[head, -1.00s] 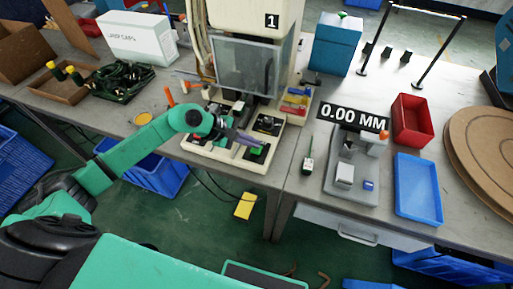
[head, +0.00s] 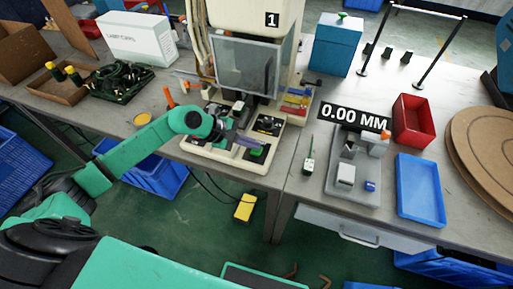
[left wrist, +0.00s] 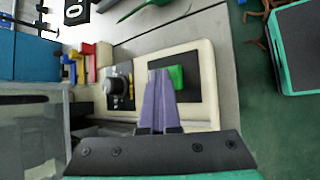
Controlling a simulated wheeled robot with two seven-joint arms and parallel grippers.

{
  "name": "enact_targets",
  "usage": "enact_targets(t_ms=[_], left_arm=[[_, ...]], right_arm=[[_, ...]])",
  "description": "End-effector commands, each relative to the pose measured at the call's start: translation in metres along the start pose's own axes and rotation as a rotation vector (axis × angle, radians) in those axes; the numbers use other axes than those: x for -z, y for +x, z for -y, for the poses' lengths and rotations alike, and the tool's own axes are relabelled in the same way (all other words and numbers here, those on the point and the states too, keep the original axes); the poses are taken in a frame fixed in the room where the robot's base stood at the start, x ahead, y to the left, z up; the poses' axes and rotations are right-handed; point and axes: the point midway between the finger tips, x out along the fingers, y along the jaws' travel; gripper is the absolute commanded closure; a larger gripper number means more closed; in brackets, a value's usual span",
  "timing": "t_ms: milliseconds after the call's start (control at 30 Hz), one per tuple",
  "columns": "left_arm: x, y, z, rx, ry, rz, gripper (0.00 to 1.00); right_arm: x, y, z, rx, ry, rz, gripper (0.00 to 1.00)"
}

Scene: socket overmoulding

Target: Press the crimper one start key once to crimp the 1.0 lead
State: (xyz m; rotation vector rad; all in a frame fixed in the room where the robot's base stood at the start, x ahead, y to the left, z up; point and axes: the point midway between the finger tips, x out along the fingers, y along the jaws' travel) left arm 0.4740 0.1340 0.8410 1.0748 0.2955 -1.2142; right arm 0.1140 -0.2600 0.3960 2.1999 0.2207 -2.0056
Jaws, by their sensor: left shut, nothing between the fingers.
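Crimper one (head: 285,50), a cream machine marked 1, stands on the bench with a clear guard in front. Its green start key (head: 257,152) is on the right part of the front base, and it also shows in the left wrist view (left wrist: 178,77). My left gripper (head: 252,142) is shut and empty, with purple-grey fingers. In the left wrist view its fingertips (left wrist: 158,74) lie right beside the green key, over its dark panel. I cannot tell whether they touch the key. I cannot make out the 1.0 lead. My right gripper is not in view.
A black knob (left wrist: 116,86) sits beside the key panel. A grey gauge fixture (head: 355,185) under a 0.00 MM display, a blue tray (head: 420,212) and a red bin (head: 413,138) are further right.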

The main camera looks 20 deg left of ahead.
Motion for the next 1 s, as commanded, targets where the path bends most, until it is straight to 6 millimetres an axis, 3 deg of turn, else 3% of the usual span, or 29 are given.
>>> enact_targets(t_ms=[800, 1000], left_arm=[[-0.01, -0.014, -0.01, 0.001, 0.0, -0.001, 1.0], [-0.019, -0.026, -0.019, 0.0, 0.002, -0.001, 1.0]], right_arm=[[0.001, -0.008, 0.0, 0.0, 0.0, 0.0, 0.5], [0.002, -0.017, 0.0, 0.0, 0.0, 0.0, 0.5]])
